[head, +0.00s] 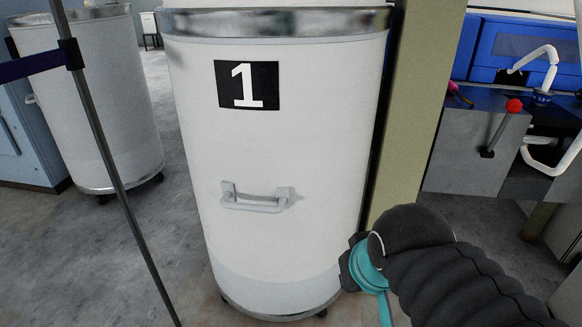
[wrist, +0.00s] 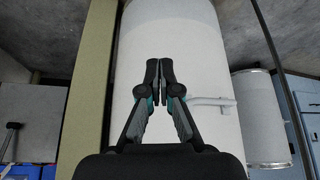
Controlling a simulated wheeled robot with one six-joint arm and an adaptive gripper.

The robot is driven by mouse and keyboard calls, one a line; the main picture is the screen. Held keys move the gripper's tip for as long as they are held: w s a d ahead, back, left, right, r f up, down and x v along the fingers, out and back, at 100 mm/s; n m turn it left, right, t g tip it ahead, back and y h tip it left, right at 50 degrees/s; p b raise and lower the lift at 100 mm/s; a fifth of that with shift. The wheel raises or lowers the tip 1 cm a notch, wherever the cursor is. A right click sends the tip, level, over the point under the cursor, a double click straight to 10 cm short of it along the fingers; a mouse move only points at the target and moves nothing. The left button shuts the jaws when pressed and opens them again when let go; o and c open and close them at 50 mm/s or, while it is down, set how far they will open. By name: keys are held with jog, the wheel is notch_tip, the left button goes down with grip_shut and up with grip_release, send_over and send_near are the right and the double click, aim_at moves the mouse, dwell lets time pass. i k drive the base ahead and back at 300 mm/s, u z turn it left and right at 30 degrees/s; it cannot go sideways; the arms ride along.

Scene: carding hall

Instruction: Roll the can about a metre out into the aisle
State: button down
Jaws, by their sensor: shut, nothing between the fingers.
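The can (head: 290,140) is a tall white cylinder with a metal rim, a black "1" label and small castors under its base. It stands upright in the middle of the head view. A grey bar handle (head: 256,198) sits on its front, and it also shows in the wrist view (wrist: 212,102). My gripper (wrist: 160,64) is shut and empty, with its fingertips in front of the can's white wall, to the left of the handle in the wrist view. I cannot tell whether they touch the wall. In the head view my sleeved arm hides the fingers.
A beige post (head: 419,100) stands close along the can's right side. A second white can (head: 92,100) on castors stands behind left. A thin dark pole (head: 108,165) with a blue belt (head: 30,65) crosses the left foreground. A blue-grey machine (head: 478,140) is at right. Bare floor shows between the cans.

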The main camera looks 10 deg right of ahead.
aim_at(275, 101)
jog(key=u, duration=2.65)
jog(key=i, duration=2.45)
jog(key=z, duration=3.4)
